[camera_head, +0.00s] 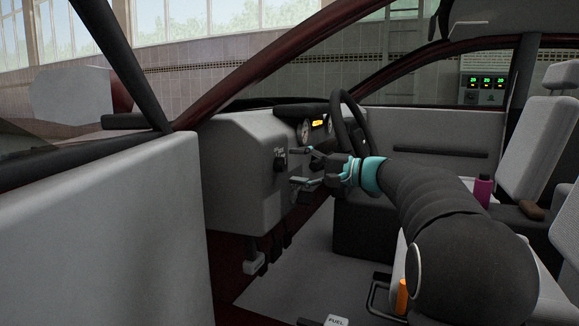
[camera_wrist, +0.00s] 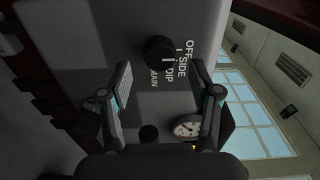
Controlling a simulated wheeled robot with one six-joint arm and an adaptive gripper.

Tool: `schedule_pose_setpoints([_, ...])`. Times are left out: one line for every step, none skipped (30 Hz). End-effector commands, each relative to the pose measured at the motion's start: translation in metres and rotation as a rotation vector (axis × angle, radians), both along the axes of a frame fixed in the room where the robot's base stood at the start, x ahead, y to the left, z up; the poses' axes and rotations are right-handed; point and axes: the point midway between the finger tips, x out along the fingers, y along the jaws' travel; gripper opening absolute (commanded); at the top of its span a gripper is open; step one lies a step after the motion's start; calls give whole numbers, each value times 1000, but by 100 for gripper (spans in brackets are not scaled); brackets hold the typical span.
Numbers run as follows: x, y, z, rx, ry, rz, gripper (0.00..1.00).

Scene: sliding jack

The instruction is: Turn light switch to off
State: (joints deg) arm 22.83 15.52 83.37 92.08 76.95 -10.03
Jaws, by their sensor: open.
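The light switch is a round black knob (camera_wrist: 158,53) on the grey dashboard panel, with OFF, SIDE, DIP and MAIN lettered beside it in the wrist view. A white mark shows at the knob's edge near DIP; I cannot tell its exact setting. In the head view the switch (camera_head: 281,161) is a small dark knob on the dash side. My gripper (camera_wrist: 161,70) is open, its two fingers spread to either side of the knob's line, apart from it. In the head view my gripper (camera_head: 299,165) faces the dash, close to the knob.
A second dark round knob (camera_wrist: 148,132) and a dial gauge (camera_wrist: 187,127) are on the same panel. The steering wheel (camera_head: 352,124) stands just behind my gripper. The car door (camera_head: 100,220) fills the left. Pedals (camera_head: 254,262) hang below the dash.

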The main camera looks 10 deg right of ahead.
Motion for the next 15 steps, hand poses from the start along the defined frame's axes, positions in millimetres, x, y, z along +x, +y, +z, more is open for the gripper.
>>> schedule_pose_setpoints([-6,-10,0,0,0,-5,63])
schedule_pose_setpoints([-10,-15,0,0,0,-4,63])
schedule_pose_setpoints([-14,-22,0,0,0,-5,63])
schedule_pose_setpoints([-18,-27,0,0,0,-5,63])
schedule_pose_setpoints([-22,-32,0,0,0,-4,63])
schedule_pose_setpoints([-26,-38,0,0,0,-5,63])
schedule_pose_setpoints([-29,-43,0,0,0,-4,63])
schedule_pose_setpoints([-32,-47,0,0,0,-4,63])
schedule_pose_setpoints([-37,-52,0,1,-1,-4,63])
schedule_pose_setpoints([-39,-56,0,1,-1,-3,63])
schedule_pose_setpoints([-42,-59,0,1,-1,-3,63])
schedule_pose_setpoints([-45,-63,0,1,-1,-3,63])
schedule_pose_setpoints([-47,-66,0,1,-1,-2,63])
schedule_pose_setpoints([-48,-68,0,1,-1,-2,63])
schedule_pose_setpoints([-50,-70,0,1,-1,-2,63])
